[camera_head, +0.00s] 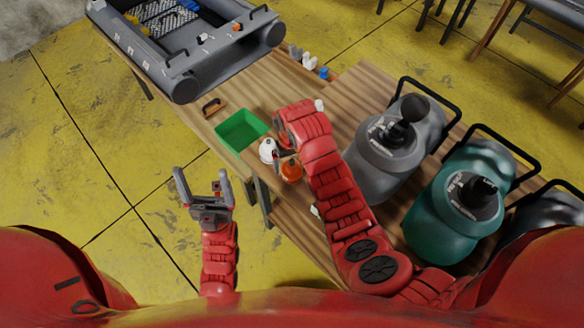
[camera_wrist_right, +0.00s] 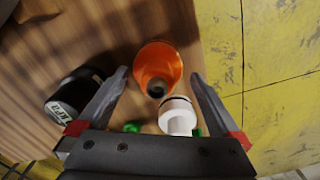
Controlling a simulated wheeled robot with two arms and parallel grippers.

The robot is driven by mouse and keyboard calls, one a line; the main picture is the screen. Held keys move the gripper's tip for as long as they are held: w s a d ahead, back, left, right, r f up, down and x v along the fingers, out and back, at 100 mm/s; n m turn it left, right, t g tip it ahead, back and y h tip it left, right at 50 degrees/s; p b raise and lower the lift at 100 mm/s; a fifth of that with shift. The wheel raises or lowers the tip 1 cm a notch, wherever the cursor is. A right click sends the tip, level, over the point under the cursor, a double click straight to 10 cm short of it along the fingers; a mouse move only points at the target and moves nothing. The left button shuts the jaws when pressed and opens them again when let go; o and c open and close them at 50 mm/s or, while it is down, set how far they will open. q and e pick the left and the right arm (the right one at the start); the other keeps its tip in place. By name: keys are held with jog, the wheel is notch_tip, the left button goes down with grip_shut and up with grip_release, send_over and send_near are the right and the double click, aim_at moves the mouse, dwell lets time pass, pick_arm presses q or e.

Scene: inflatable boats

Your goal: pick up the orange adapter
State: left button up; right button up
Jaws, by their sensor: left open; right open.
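The orange adapter (camera_head: 291,172) stands on the wooden table near its edge. In the right wrist view the orange adapter (camera_wrist_right: 158,62) is a rounded body with a dark opening, seen between and beyond my fingertips. My right gripper (camera_wrist_right: 158,76) is open; I cannot tell whether a finger touches the adapter. In the head view the right gripper (camera_head: 282,157) is partly hidden by its wrist, beside the adapter. My left gripper (camera_head: 202,175) is open and empty, over the yellow floor left of the table.
A white adapter (camera_head: 267,151) stands close to the orange one and shows in the wrist view (camera_wrist_right: 178,116). A dark labelled object (camera_wrist_right: 72,97) lies left of the fingers. A green bin (camera_head: 241,131), grey pump (camera_head: 385,160), teal pump (camera_head: 450,210) and grey inflatable boat (camera_head: 190,75) are around.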

aim_at(292, 170)
notch_tip(292, 170, down, 3)
jog(key=shift+d+r+p, duration=0.1)
jog(key=shift+p, duration=0.75)
jog(key=shift+f, duration=0.8)
jog(key=shift+c, duration=0.3)
jog(key=shift+w, duration=0.1)
jog(key=c, duration=1.1)
jog(key=shift+r, duration=0.15)
